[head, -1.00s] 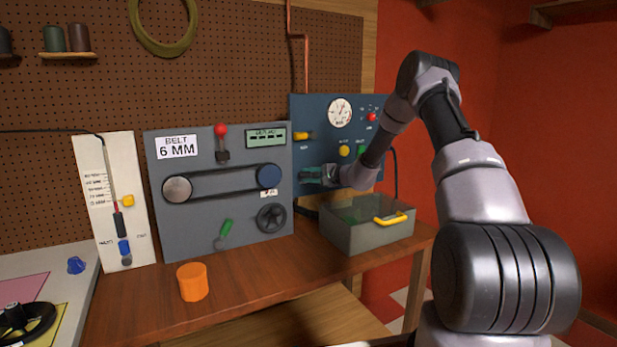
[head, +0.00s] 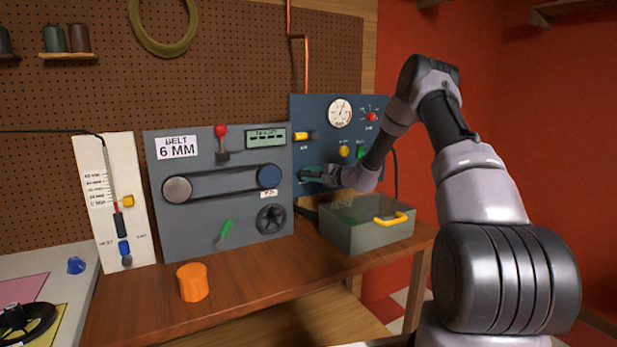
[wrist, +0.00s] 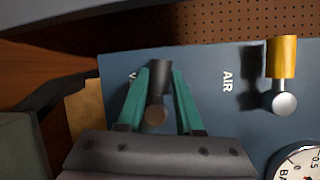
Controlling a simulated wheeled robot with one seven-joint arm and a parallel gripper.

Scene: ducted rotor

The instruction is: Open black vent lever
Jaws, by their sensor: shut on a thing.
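The black vent lever (wrist: 160,78) sits on the blue panel (wrist: 205,75), and its handle points up in the wrist view, roughly in line with the yellow lever's handle. Its round pivot end is near the gripper body. My gripper (wrist: 160,75) has its green fingers on both sides of the handle and is shut on it. The lever's label is mostly hidden behind a finger. In the head view my gripper (head: 312,174) is at the panel's lower left, and the lever is too small and covered to make out.
The yellow AIR lever (wrist: 283,57) stands beside it, with a pressure gauge (head: 340,113) farther up the panel. A grey bin with a yellow handle (head: 391,219) stands below my wrist. A grey belt panel (head: 220,225) is to the left. An orange cylinder (head: 192,283) stands on the bench.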

